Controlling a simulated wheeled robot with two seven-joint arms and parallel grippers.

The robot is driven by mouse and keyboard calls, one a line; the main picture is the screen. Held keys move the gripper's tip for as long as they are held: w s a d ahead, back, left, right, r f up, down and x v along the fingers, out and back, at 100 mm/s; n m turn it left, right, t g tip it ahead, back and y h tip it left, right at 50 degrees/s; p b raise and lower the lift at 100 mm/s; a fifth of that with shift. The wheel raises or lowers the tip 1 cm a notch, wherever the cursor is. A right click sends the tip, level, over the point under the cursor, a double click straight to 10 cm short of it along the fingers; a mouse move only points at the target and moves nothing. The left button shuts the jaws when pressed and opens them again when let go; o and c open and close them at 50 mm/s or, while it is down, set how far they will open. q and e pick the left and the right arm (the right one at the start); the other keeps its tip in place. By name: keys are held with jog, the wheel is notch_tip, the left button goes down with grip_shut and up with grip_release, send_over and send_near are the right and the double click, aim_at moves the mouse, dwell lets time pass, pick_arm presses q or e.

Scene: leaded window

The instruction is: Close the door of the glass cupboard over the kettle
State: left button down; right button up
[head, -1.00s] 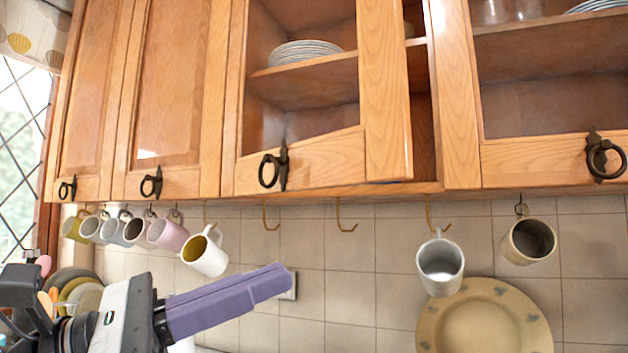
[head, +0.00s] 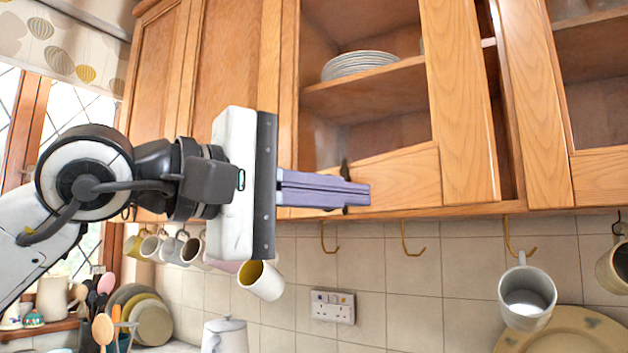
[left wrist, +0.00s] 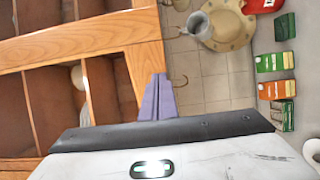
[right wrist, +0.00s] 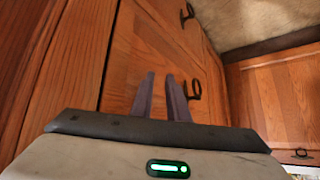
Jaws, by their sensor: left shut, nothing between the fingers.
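The glass cupboard door (head: 461,110) stands ajar above the kettle (head: 225,336). Its right edge stands out from the cupboard, with a gap to the right showing the inside. Its dark handle on the bottom rail is mostly hidden behind my left gripper. My left gripper (head: 368,195) is shut and empty, its purple fingers across the bottom rail in the head view; whether they touch is unclear. Its fingers also show in the left wrist view (left wrist: 159,82). My right gripper (right wrist: 161,78) shows only in its wrist view, open and empty, before wooden cupboard doors with ring handles.
Cups and bare hooks (head: 404,238) hang under the cupboards. A grey cup (head: 526,300) hangs at lower right, by a beige plate (head: 570,335). Plates (head: 358,65) stand on the cupboard shelf. Another glass-fronted cupboard (head: 600,100) is at right. The tiled wall below is partly clear.

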aim_at(406, 200)
pick_arm(q)
jog(key=p+x, duration=0.1)
jog(key=x, duration=0.5)
jog(key=shift+w+d+p, duration=0.1)
jog(key=shift+d+p, duration=0.15)
jog(key=shift+p, duration=0.1)
jog(key=shift+w+d, duration=0.1)
jog(key=shift+d, duration=0.1)
pick_arm(e)
jog(key=shift+s+d+r, duration=0.2)
jog(key=shift+d+r, duration=0.25)
jog(key=shift+r, duration=0.05)
